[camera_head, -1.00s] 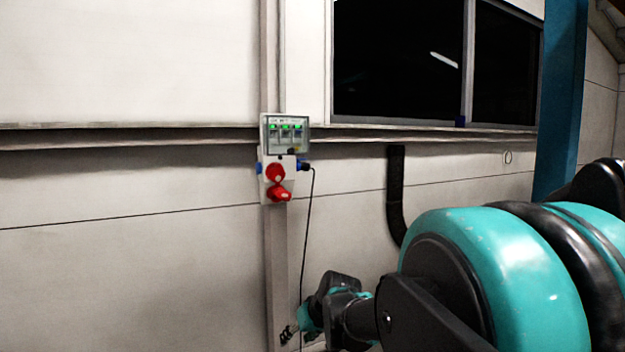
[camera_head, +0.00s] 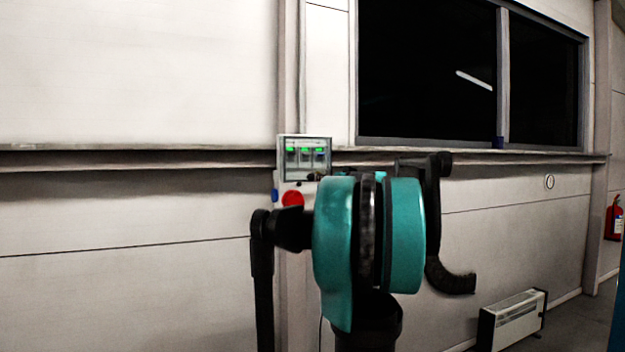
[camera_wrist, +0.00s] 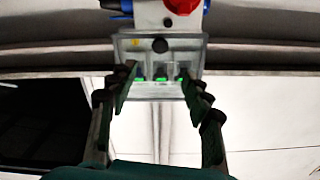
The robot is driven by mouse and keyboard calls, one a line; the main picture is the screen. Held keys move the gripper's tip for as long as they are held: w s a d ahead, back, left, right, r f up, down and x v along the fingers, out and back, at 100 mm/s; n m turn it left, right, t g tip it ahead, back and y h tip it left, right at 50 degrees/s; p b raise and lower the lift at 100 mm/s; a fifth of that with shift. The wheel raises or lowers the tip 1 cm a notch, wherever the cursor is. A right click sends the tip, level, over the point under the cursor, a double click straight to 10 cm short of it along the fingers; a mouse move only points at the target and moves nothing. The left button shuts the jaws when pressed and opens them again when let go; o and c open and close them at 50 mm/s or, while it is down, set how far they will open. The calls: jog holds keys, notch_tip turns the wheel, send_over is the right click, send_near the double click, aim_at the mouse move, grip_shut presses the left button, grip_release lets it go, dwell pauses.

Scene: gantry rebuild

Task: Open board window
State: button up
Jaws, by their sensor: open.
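The electrical board (camera_head: 305,160) is mounted on the wall post, with a clear window over green-lit breakers. In the wrist view the board window (camera_wrist: 160,58) appears upside down at the top centre, with a dark round knob on it. The window looks closed. My gripper (camera_wrist: 158,86) is open, its two fingers spread to either side of the green-lit breakers in the picture. Nothing is held between them. I cannot tell whether the fingers touch the window. In the head view my arm hides the gripper and the board's lower part.
A red socket (camera_head: 293,198) sits below the window, and a blue plug (camera_wrist: 110,5) shows beside the board. A ledge (camera_head: 130,158) runs along the wall. A dark wall window (camera_head: 425,75) is above right. A heater (camera_head: 512,318) and fire extinguisher (camera_head: 614,220) are at right.

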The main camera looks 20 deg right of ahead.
jog(key=w, duration=1.4)
jog(key=shift+a, duration=0.2)
grip_shut()
